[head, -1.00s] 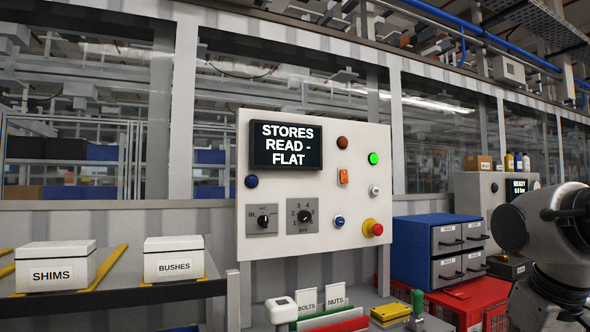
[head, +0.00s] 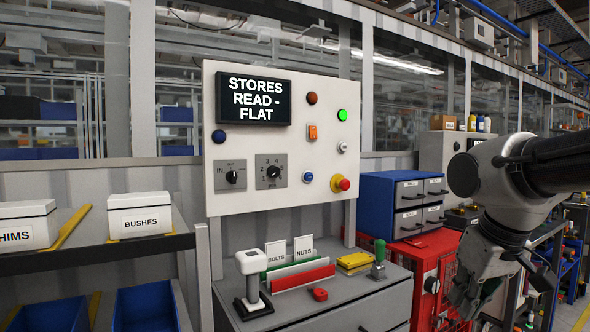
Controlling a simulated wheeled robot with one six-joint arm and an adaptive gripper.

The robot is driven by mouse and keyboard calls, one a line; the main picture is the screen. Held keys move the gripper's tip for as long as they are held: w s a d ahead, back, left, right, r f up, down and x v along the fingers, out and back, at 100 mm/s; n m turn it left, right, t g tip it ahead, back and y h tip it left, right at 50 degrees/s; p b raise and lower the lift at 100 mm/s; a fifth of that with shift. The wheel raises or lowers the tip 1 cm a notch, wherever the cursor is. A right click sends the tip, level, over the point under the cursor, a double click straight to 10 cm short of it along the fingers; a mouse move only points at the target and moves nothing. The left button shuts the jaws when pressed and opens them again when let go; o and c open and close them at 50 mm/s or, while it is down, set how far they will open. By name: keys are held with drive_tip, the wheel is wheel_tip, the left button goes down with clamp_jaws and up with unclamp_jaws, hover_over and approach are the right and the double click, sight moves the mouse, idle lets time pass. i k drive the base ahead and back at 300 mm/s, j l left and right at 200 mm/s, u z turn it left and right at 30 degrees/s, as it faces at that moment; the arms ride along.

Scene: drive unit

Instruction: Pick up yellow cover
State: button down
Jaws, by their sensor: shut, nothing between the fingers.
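The yellow cover (head: 355,261) is a small flat yellow piece. It lies on the grey bench top near the back right, between the red bar and a green-knobbed post. My gripper (head: 463,302) hangs pointing down at the lower right, in front of the red cabinet. It is shut and empty, to the right of the yellow cover and clear of it.
The bench top (head: 345,293) also holds a red bar (head: 303,278), a green-knobbed post (head: 378,260), a small red piece (head: 320,294) and a white-headed stand (head: 252,280). A control panel (head: 270,165) rises behind. A blue drawer unit (head: 385,205) stands behind right.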

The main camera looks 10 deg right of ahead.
sight(353, 260)
drive_tip(key=i+l+u, duration=0.1)
drive_tip(key=i+l, duration=0.3)
drive_tip(key=l, duration=0.2)
drive_tip(key=i+l+u, duration=0.25)
drive_tip(key=l, duration=0.35)
drive_tip(key=i+l+u, duration=0.1)
drive_tip(key=i+l, duration=0.3)
drive_tip(key=l, duration=0.3)
drive_tip(key=i+l+u, duration=0.15)
drive_tip(key=l, duration=0.25)
drive_tip(key=i+l+u, duration=0.1)
drive_tip(key=l, duration=0.25)
